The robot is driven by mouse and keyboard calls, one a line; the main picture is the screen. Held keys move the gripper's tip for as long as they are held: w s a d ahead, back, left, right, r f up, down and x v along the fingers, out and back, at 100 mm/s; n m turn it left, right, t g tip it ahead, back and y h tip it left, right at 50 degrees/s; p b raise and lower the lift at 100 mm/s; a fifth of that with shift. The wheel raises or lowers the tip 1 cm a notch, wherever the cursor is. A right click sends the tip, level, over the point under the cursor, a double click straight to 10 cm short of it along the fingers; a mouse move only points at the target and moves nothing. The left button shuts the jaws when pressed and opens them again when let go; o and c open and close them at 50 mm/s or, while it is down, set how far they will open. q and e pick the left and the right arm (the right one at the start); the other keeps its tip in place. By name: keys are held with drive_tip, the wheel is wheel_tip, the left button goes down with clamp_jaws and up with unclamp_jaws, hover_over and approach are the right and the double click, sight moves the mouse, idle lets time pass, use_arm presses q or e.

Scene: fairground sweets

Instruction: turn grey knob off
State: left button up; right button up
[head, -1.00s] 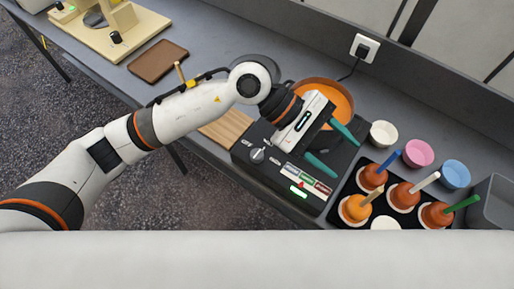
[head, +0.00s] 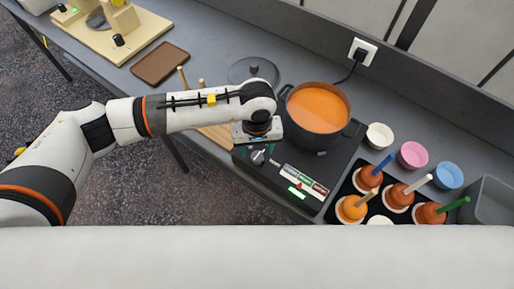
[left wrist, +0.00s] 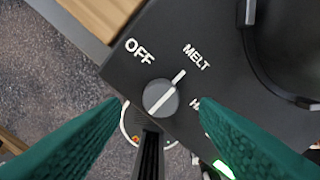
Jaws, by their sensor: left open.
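The grey knob (head: 257,157) sits on the front left of the black cooker (head: 240,158). In the left wrist view the knob (left wrist: 161,98) is in the middle, and its white line points up and right to MELT. OFF is printed to its upper left; a third label is partly hidden by a finger. My right gripper is not in view.
An orange-filled pot (head: 318,108) stands on the cooker. A green light (head: 297,192) glows on its front. To the right are a black tray (head: 343,188) of coated apples on sticks and several small bowls (head: 412,155). A wooden board (head: 218,137) lies left of the cooker.

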sight(257, 156)
use_arm(q)
drive_tip(key=shift+f, duration=1.55)
drive_tip(key=c, duration=1)
drive_tip(key=shift+o, duration=0.2)
drive_tip(key=shift+f+n+b, duration=0.15)
drive_tip(key=shift+n+b, duration=0.35)
drive_tip(key=shift+b, duration=0.05)
drive_tip(key=n+b, duration=1)
drive_tip(key=b, duration=0.3)
drive_tip(key=shift+f, duration=0.1)
drive_tip(key=shift+r+n+b, duration=0.25)
drive_tip(key=shift+n+b, duration=1.3)
drive_tip(key=shift+n, duration=0.05)
